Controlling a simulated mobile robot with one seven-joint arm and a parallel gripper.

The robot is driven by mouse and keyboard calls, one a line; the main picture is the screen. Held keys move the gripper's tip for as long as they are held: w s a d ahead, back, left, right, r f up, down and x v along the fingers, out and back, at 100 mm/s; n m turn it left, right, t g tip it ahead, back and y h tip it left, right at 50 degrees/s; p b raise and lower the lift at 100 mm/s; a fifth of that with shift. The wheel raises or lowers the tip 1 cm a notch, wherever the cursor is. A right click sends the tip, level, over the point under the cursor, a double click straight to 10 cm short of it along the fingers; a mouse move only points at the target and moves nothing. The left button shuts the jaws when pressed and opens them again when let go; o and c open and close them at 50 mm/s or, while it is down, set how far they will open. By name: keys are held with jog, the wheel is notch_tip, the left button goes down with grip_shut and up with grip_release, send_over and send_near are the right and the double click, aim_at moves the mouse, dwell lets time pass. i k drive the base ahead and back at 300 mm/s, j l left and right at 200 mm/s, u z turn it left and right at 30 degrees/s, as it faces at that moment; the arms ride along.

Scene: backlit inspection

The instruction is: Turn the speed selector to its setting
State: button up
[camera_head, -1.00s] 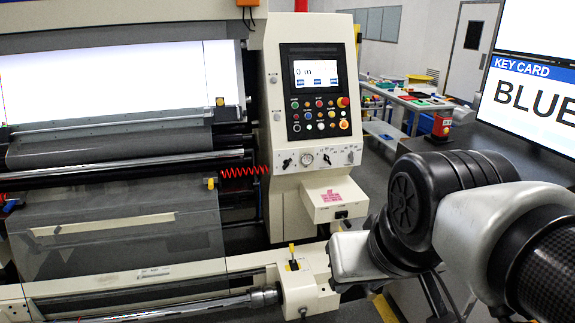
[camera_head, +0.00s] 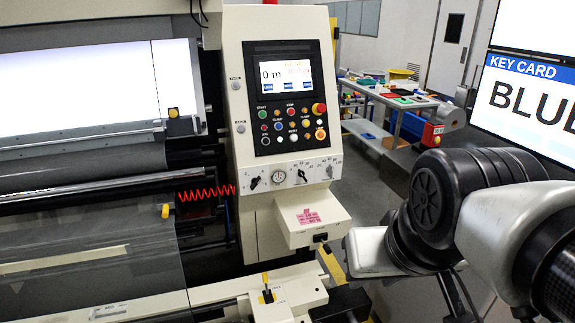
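A cream strip (camera_head: 290,174) below the machine's button panel carries black rotary knobs with printed marks and a round dial (camera_head: 279,178). One knob (camera_head: 254,183) is at the left, one (camera_head: 302,176) is right of the dial, and another (camera_head: 329,171) is at the right end. The lettering is too small to tell which is the speed selector or its setting. My arm (camera_head: 430,205) reaches in from the right, to the right of and below the strip, apart from the knobs. My gripper is not visible.
The button panel (camera_head: 284,97) has a screen reading "0 m" and a red stop button. A cream box (camera_head: 312,218) juts out below the strip. A screen (camera_head: 530,100) at right reads "KEY CARD BLUE". A workbench (camera_head: 390,100) stands behind.

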aim_at(301, 174)
jog(key=i+l+u, duration=0.25)
jog(key=i, duration=0.25)
jog(key=i+l+u, duration=0.2)
jog(key=i+l, duration=0.25)
jog(key=j+z, duration=0.25)
jog(key=j, duration=0.6)
jog(key=k+j+z, duration=0.25)
jog(key=i+u, duration=0.2)
jog(key=k+j, duration=0.05)
